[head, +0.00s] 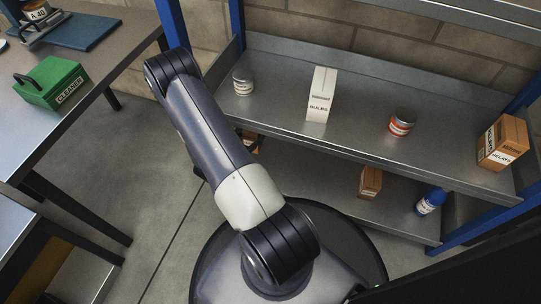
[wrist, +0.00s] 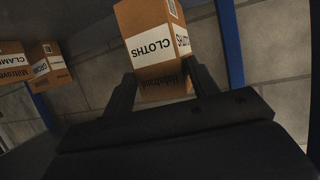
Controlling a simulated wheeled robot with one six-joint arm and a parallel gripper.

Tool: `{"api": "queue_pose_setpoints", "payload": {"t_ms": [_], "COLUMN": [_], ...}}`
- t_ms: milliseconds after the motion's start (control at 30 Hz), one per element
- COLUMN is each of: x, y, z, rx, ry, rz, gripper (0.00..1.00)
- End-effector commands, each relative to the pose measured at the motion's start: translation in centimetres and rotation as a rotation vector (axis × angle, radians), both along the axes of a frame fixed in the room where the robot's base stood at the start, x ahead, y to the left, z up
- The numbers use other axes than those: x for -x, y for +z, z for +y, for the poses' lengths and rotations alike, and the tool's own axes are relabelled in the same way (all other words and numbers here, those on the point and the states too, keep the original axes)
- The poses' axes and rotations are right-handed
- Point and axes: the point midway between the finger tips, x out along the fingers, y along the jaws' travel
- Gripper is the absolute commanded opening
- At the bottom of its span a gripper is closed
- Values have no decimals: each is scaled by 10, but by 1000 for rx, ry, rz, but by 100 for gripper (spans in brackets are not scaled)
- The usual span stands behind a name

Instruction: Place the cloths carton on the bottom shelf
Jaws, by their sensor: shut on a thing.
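The cloths carton (wrist: 150,45) is brown with a white label reading CLOTHS, upside down in the wrist view. My gripper (wrist: 160,88) is shut on it, with one dark finger on each side. In the head view my arm hides most of the gripper; a small brown patch beside the arm, at the shelf's left end, may be the carton. The bottom shelf (head: 325,182) shows in the head view under the upper shelf. Whether the carton touches the shelf cannot be told.
The bottom shelf holds a small brown carton (head: 371,182) and a blue can (head: 430,202) toward the right. The upper shelf (head: 350,125) overhangs it, with a bulbs box (head: 320,94) and relays carton (head: 503,142). A blue post (wrist: 230,40) stands near the held carton.

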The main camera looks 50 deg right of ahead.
Motion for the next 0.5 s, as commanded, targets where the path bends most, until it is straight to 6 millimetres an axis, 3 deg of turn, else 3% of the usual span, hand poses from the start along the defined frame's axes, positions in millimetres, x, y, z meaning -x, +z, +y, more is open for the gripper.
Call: {"api": "queue_pose_setpoints", "payload": {"t_ms": [267,500], "x": [0,0], "y": [-52,-76], "z": [0,0], "rx": [1,1], "ry": [1,0], "rz": [3,1], "gripper": [27,27]}}
